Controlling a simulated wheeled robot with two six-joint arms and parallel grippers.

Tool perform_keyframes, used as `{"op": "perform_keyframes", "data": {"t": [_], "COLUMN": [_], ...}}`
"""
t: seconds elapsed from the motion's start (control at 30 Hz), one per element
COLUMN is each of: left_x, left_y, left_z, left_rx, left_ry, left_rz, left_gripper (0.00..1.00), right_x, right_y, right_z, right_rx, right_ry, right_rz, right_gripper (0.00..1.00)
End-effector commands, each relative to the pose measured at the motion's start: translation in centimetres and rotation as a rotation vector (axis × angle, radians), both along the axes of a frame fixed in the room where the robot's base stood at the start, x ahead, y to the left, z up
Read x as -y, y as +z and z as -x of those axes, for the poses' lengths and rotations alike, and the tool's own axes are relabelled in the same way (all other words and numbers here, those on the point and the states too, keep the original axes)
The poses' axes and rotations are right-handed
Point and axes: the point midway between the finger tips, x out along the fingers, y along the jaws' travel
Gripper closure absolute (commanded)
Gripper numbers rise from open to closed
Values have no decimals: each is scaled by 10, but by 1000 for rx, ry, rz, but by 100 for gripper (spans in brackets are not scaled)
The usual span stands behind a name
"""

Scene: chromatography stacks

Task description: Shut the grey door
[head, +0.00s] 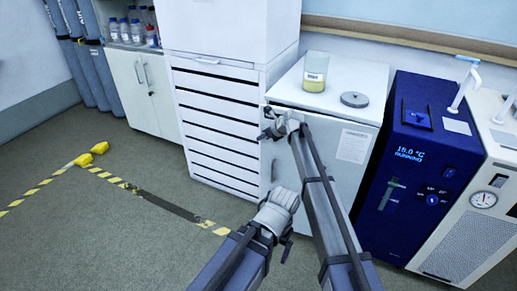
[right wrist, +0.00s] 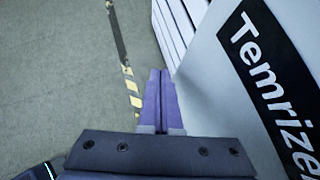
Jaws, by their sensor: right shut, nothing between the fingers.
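The grey door (head: 349,168) is the front of the low grey cabinet in the head view, with a paper label on it. An upright handle shows near its left edge. Whether the door is fully flush with the cabinet I cannot tell. My right gripper (head: 266,124) is at the door's upper left edge, seen from above. In the right wrist view its purple fingers (right wrist: 160,88) are together and empty, beside a pale panel (right wrist: 222,85) with a black lettered strip. Contact is unclear. My left gripper (head: 287,250) is low in front of the cabinet, its fingers mostly hidden.
A white drawer stack (head: 215,125) stands left of the grey cabinet, and a dark blue chiller (head: 408,155) stands right. The floor at left is open, with striped tape (head: 105,176).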

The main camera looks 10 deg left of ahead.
Motion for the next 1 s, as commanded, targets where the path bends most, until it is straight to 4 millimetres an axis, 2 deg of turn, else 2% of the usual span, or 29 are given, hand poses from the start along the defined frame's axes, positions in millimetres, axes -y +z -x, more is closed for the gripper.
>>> {"op": "perform_keyframes", "data": {"t": [0.03,0.1,0.3,0.53,1.0], "left_x": [0,0,0,0,0], "left_y": [0,0,0,0,1], "left_z": [0,0,0,0,0], "left_rx": [0,0,0,0,0], "left_ry": [0,0,0,0,0], "left_rz": [0,0,0,0,0], "left_gripper": [0,0,0,0,0], "right_x": [1,3,7,9,11], "right_y": [0,0,0,0,1], "right_z": [-16,-28,-48,-56,-60], "right_rx": [0,-1,1,2,6], "right_ry": [-1,-2,-1,-1,-6], "right_rz": [0,0,0,0,0], "right_gripper": [100,100,100,100,100]}}
